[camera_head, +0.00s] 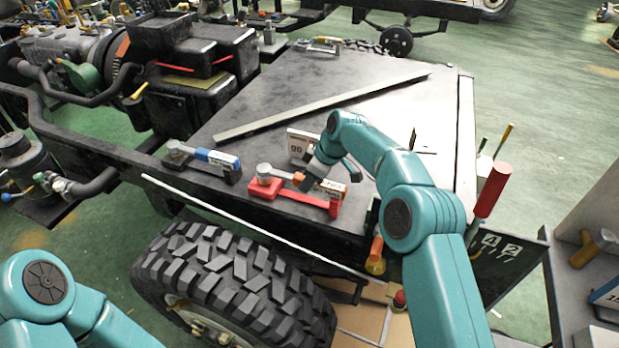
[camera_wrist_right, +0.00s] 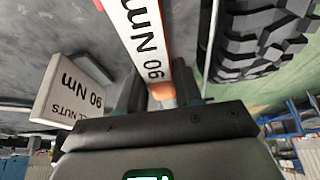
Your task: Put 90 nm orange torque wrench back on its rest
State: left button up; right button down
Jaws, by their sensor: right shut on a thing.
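The orange torque wrench (camera_head: 299,178) has a grey round head and a white label; the label reads 90 Nm in the right wrist view (camera_wrist_right: 148,45). My right gripper (camera_head: 312,177) is shut on it, with the fingers either side of its orange part in the wrist view. The red rest (camera_head: 300,197) lies on the dark flat bed, directly under or just in front of the wrench. Whether the wrench touches the rest I cannot tell. My left arm shows at the lower left, but its gripper is out of view.
A blue torque wrench (camera_head: 213,156) lies on a dark rest to the left. A white sign (camera_head: 299,146), reading 90 Nm in the wrist view (camera_wrist_right: 72,92), stands behind the orange wrench. A long metal bar (camera_head: 325,104) crosses the bed (camera_head: 300,85). A tyre (camera_head: 230,285) is in front.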

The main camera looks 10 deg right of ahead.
jog(key=shift+f, duration=0.25)
dwell(0.5)
jog(key=c, duration=0.7)
grip_release()
jog(key=shift+f, duration=0.1)
notch_tip(320, 180, up, 7)
jog(key=p, duration=0.6)
jog(key=shift+s, duration=0.1)
